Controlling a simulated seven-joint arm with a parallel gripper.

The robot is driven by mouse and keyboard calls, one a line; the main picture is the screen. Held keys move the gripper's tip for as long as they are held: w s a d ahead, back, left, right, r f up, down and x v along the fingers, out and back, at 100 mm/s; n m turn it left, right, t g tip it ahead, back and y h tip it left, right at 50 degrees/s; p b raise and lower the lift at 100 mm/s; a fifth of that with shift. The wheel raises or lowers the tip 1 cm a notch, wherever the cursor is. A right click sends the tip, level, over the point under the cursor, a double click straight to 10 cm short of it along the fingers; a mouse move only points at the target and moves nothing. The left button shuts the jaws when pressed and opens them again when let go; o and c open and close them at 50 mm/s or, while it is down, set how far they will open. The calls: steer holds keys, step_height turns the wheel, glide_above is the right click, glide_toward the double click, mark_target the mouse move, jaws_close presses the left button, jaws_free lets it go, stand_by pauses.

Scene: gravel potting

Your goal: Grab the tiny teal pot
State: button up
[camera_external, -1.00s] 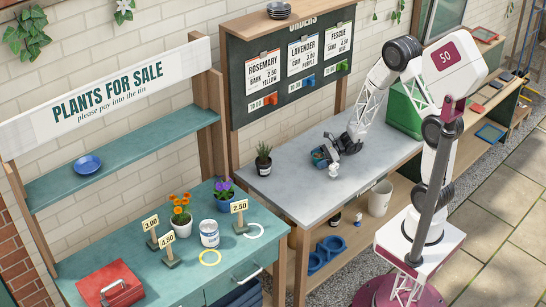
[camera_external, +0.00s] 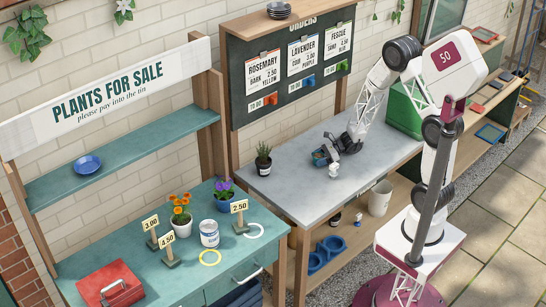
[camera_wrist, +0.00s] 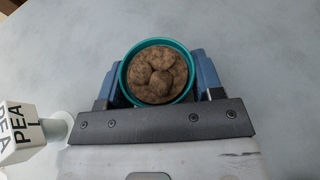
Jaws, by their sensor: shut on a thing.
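The tiny teal pot (camera_wrist: 126,72) is in the wrist view, round with a teal rim and filled with brown lumpy material. My gripper (camera_wrist: 159,85) is shut on it, with a blue finger against each side. In the external view my gripper (camera_external: 325,156) is at the left part of the grey bench, and the pot (camera_external: 319,157) is mostly hidden by the fingers. I cannot tell whether the pot touches the bench or is slightly above it.
A small white object with letters (camera_wrist: 20,130) stands just left of my gripper in the wrist view. A potted plant (camera_external: 264,160) stands at the bench's left end. The grey bench top (camera_external: 290,188) is clear in front. A green box (camera_external: 404,110) is at the right.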

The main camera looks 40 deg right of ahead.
mark_target(319, 155)
steer(key=shift+r, duration=0.15)
steer(key=shift+r, duration=4.8)
